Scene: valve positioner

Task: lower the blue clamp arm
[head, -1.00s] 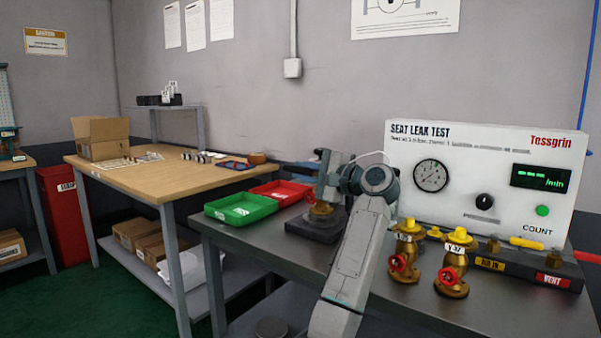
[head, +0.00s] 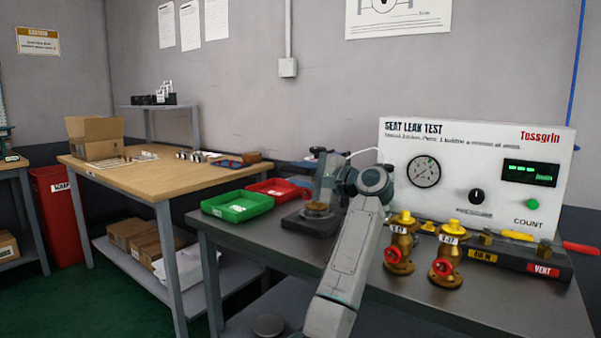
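A small dark blue piece (head: 317,150), which looks like the end of the blue clamp arm, shows just above my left gripper. The clamp's dark base block (head: 308,224) sits on the grey bench near the back. A brass part (head: 317,209) stands on it, partly covered. My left gripper (head: 324,186) is over the fixture, beside or in front of the clamp. It is blurred and seen from behind the wrist, so I cannot tell whether its fingers are open or touch the clamp. Most of the clamp arm is hidden. My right gripper is out of view.
Green (head: 238,207) and red (head: 273,192) trays lie left of the fixture. Two brass valves (head: 399,245) (head: 445,257) with yellow caps stand to the right, before the white leak tester (head: 470,170). The front right of the grey bench (head: 480,305) is clear.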

